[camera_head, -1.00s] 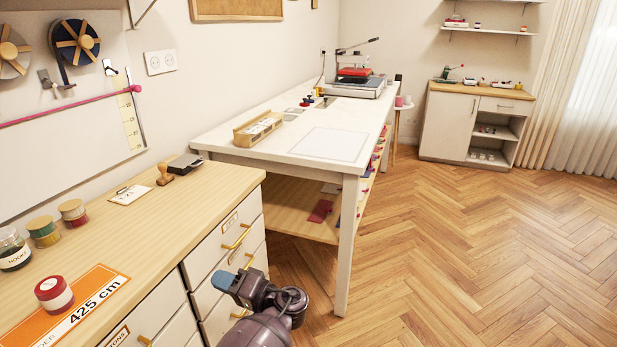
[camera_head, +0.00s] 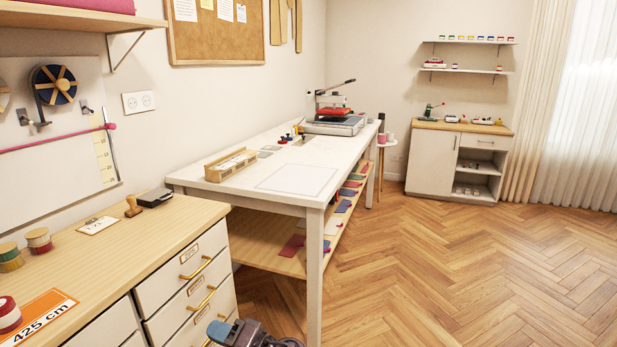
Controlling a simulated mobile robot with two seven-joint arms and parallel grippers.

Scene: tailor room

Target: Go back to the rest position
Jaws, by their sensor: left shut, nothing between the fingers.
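My left gripper (camera_head: 222,331) shows at the bottom edge of the head view, with its blue-tipped fingers together and nothing between them. It is in front of the white drawers (camera_head: 192,287) of the wooden-topped cabinet, below the counter's level. Whether it touches the drawer front I cannot tell. Most of my left arm is cut off by the frame's lower edge. My right gripper is not in view.
The wooden counter (camera_head: 150,238) at the left holds spools, a stamp and an orange "425 cm" label (camera_head: 42,318). A white table (camera_head: 300,155) stands beyond it with a press (camera_head: 335,118). The parquet floor (camera_head: 440,270) at the right is clear.

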